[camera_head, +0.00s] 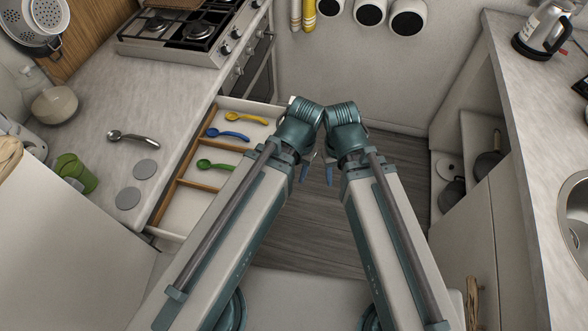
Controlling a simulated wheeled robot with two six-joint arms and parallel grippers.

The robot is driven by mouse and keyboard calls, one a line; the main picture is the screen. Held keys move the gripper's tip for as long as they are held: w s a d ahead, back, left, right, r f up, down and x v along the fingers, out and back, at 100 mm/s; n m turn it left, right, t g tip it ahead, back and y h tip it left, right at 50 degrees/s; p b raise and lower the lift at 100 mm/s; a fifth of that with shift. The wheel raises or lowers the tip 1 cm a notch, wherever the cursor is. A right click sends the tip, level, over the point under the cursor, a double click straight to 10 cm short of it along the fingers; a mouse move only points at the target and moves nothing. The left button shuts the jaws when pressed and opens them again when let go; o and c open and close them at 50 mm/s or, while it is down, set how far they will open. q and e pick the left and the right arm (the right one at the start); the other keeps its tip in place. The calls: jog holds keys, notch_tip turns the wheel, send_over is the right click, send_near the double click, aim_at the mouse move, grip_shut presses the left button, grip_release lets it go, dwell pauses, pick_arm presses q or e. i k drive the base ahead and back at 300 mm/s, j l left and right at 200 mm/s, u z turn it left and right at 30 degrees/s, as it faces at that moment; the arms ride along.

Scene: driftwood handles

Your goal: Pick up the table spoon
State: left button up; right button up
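A metal spoon (133,139) lies on the left counter, its dark bowl to the left and its handle pointing right. An open drawer (189,208) below the counter edge holds a yellow spoon (246,117), a blue spoon (228,134) and a green spoon (215,166) in wooden-divided compartments. I cannot tell for certain which is the table spoon. My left gripper (304,171) and my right gripper (330,173) hang over the floor to the right of the drawer, away from all the spoons. Mostly hidden by my arms, their fingers do not show clearly.
The right counter (524,110) bears a kettle (540,31).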

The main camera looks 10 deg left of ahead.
aim_at(115, 135)
jog(key=u, duration=1.6)
jog(key=i+l+u, duration=0.15)
jog(key=l+u, duration=0.25)
jog(key=l, duration=0.55)
jog(key=l+u, duration=0.35)
jog(key=l, duration=0.55)
jog(key=k+l+u, duration=0.1)
jog(key=l+u, duration=0.3)
jog(key=l, duration=0.55)
